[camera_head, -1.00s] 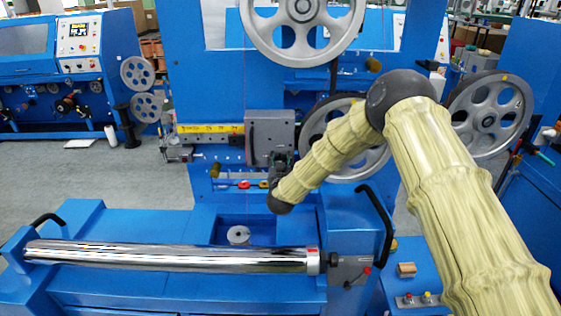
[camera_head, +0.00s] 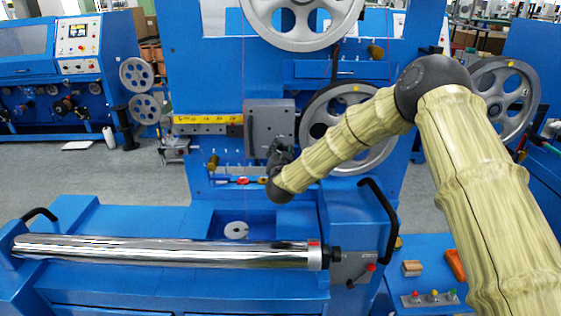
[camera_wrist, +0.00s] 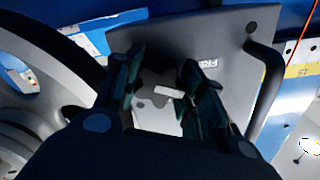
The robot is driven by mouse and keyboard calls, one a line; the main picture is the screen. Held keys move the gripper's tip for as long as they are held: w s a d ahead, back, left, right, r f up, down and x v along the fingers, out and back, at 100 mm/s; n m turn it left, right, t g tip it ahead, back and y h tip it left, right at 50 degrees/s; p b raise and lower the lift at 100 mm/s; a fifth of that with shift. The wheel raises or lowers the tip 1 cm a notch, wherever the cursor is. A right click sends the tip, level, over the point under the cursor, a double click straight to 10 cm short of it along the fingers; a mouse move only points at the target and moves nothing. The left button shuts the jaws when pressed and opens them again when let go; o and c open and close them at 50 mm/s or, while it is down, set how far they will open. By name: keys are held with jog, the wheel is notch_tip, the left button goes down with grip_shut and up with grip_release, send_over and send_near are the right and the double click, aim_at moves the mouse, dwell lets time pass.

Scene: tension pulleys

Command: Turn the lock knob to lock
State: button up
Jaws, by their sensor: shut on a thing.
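The lock knob (camera_wrist: 152,83) is a grey lobed knob with a white mark, on a grey plate (camera_wrist: 215,35) in the wrist view. Lettering beginning "FRE" shows on the plate near the knob; the rest is hidden by a finger. My gripper (camera_wrist: 163,68) has one finger on each side of the knob and is shut on it. In the head view my gripper (camera_head: 279,152) is at the lower right of the grey plate (camera_head: 268,122), and the knob is hidden behind it.
A large spoked pulley (camera_head: 345,100) is just right of the plate, behind my forearm. A shiny roller (camera_head: 165,252) lies across the blue bench in front. A yellow scale (camera_head: 208,119) extends left of the plate.

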jog(key=m+b, duration=0.2)
jog(key=b, duration=0.1)
jog(key=m+b, duration=0.1)
jog(key=shift+f+m+b, duration=0.25)
jog(key=shift+m+b, duration=0.05)
jog(key=shift+m, duration=0.1)
jog(key=m+b, duration=0.3)
jog(key=b, duration=0.1)
jog(key=shift+m, duration=0.3)
jog(key=m+b, duration=0.3)
jog(key=b, duration=0.1)
jog(key=shift+d+r+m+b, duration=0.1)
jog(key=shift+r+m+b, duration=0.1)
jog(key=shift+m+b, duration=0.15)
jog(key=shift+r+m+b, duration=0.15)
jog(key=shift+m+b, duration=0.5)
jog(key=shift+m, duration=0.2)
jog(key=o, duration=1)
jog(key=shift+r, duration=0.1)
jog(key=shift+o, duration=0.4)
